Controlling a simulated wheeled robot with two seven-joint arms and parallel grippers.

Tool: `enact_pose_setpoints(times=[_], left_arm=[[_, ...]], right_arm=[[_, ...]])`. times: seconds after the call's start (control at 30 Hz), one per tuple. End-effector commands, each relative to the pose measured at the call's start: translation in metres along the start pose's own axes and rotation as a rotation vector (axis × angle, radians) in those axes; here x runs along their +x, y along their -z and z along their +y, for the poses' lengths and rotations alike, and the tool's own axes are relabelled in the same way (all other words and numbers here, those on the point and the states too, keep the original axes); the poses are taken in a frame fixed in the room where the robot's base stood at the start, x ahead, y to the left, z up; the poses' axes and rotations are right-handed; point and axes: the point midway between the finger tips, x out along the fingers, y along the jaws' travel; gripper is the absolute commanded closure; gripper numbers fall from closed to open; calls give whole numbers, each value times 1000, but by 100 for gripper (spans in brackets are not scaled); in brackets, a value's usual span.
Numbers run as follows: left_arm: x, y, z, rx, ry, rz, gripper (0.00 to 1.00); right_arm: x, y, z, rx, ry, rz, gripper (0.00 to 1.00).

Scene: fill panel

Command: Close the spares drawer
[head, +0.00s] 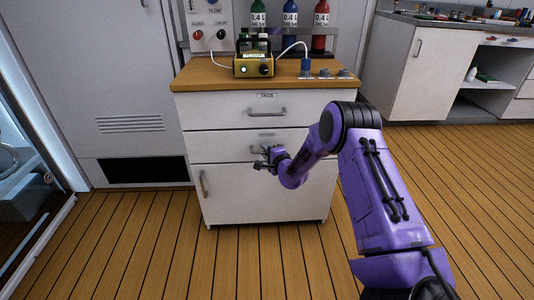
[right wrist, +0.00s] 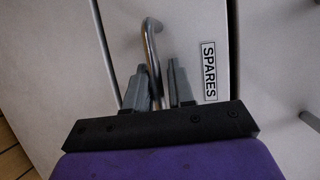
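The spares drawer (head: 222,146) is the second front down in the white cabinet, below the drawer labelled TAGS. It looks about flush with the cabinet face; a small gap cannot be ruled out. Its SPARES label (right wrist: 209,72) reads clearly in the right wrist view. My right gripper (head: 262,160) is at this drawer's front, by its bar handle (right wrist: 150,40). In the right wrist view its two grey fingers (right wrist: 160,82) stand apart, with the handle bar running down between them. Contact with the bar is not clear. My left gripper is not in view.
The TAGS drawer (head: 225,108) is above and a door with a vertical handle (head: 230,195) is below. The wooden floor (head: 130,240) in front is clear. A glass-fronted unit is at left.

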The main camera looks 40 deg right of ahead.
Motion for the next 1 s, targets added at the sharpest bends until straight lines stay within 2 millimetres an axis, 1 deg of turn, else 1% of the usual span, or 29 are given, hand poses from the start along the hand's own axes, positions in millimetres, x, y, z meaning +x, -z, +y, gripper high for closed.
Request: enact_pose_setpoints(times=[0.07, 0.13, 0.3, 0.4, 0.5, 0.67, 1.0], left_arm=[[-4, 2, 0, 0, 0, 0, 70], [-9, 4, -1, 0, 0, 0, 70], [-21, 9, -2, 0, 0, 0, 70], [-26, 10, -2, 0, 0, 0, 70], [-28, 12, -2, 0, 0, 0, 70], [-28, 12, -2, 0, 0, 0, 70], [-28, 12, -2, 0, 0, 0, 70]], right_arm=[[-6, 1, -4, 2, 3, 2, 77], [-20, 1, -5, 3, 1, 2, 77], [-62, 0, -5, 4, 0, 2, 77], [-84, -1, -5, 4, 0, 1, 77], [-98, -1, -3, 1, 2, 0, 77], [-107, -1, -2, -1, 2, 0, 77], [-106, -1, -1, -1, 1, 0, 77]])
